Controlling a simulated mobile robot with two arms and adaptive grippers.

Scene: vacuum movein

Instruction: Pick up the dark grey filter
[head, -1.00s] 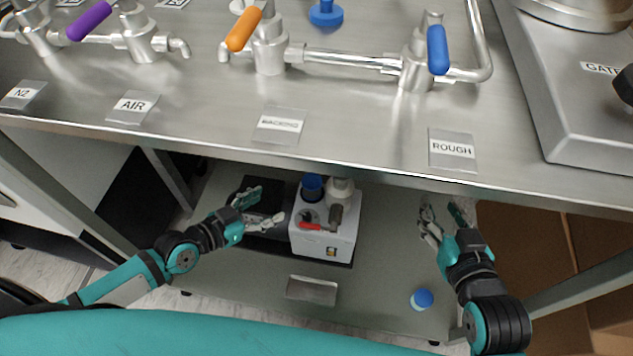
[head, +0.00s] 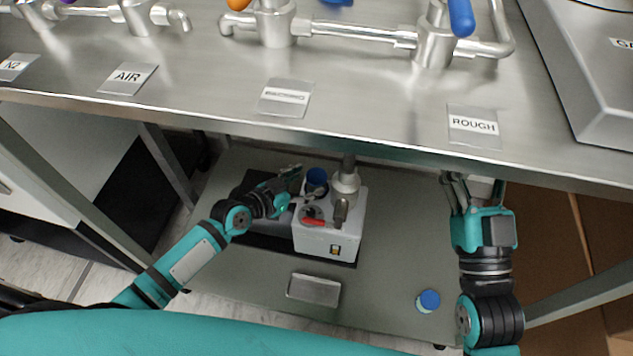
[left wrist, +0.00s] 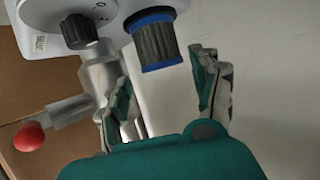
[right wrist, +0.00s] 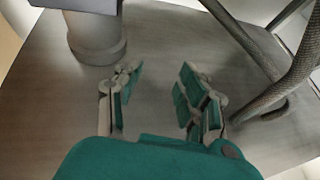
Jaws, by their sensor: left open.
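The dark grey filter (left wrist: 157,42) shows in the left wrist view as a ribbed cylinder with blue rims, on the white pump body (left wrist: 40,12). In the head view a blue-topped cylinder (head: 317,178) on the white pump box (head: 325,243) appears to be this filter. My left gripper (head: 294,184) is just left of it. In the left wrist view my left fingers (left wrist: 168,95) are apart and empty, with the filter ahead between their directions, not gripped. My right gripper (head: 472,188) is under the counter's front edge at the right; its fingers (right wrist: 158,90) are apart and empty.
The steel counter (head: 200,110) overhangs the shelf (head: 390,270). A black knob (left wrist: 78,31) and a red-ball lever (left wrist: 29,137) are left of the filter in the left wrist view. A small blue-topped item (head: 428,300) and a metal tray (head: 313,290) lie on the shelf.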

